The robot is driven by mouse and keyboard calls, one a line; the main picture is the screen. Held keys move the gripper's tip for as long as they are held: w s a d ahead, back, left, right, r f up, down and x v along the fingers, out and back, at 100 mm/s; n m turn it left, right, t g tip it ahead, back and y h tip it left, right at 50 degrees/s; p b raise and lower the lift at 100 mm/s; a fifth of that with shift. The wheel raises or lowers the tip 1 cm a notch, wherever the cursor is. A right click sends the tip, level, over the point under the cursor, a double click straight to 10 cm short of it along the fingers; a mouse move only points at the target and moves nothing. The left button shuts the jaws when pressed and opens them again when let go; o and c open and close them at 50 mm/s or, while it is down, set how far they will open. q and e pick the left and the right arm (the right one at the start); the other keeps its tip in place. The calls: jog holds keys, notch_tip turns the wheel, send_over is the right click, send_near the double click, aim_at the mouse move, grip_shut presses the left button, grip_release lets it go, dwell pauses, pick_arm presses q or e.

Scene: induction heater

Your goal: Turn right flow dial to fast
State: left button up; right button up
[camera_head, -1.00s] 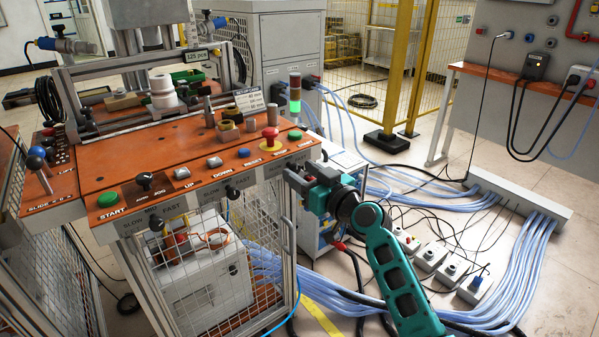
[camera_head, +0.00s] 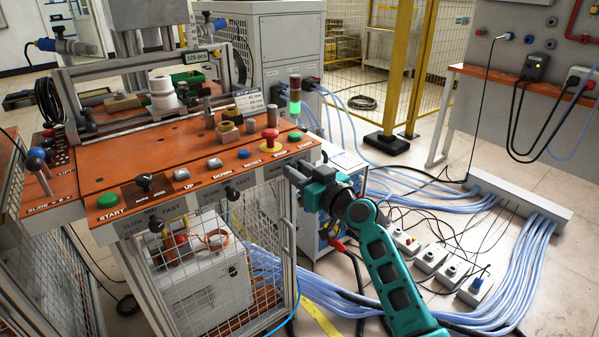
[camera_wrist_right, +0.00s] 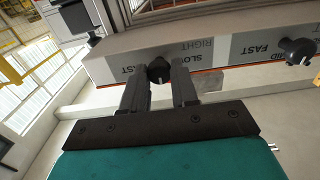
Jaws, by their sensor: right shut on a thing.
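The right flow dial, a small black knob (camera_wrist_right: 158,70), sits on the grey front strip of the panel. In the wrist view it lies between the fingertips of my right gripper (camera_wrist_right: 160,80), which is shut on it. The words RIGHT and SLOW show just right of the knob, and FAST shows to its left, all upside down. I cannot tell which word the knob points at. In the head view my right gripper (camera_head: 293,173) is at the right end of the panel's front strip and hides this dial. My left gripper is not in view.
Two other black dials, the left one (camera_head: 156,224) and the middle one (camera_head: 232,193), sit on the same strip. Above them are push buttons and a red emergency stop (camera_head: 270,136). A wire mesh cage (camera_head: 215,270) is below. Cables cover the floor at the right.

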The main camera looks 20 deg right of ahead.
jog(key=shift+m, duration=0.4)
grip_shut()
jog(key=m+p, duration=0.1)
jog(key=m, duration=1)
jog(key=shift+d+f+p, duration=0.1)
jog(key=shift+p, duration=0.2)
jog(key=o, duration=0.9)
grip_release()
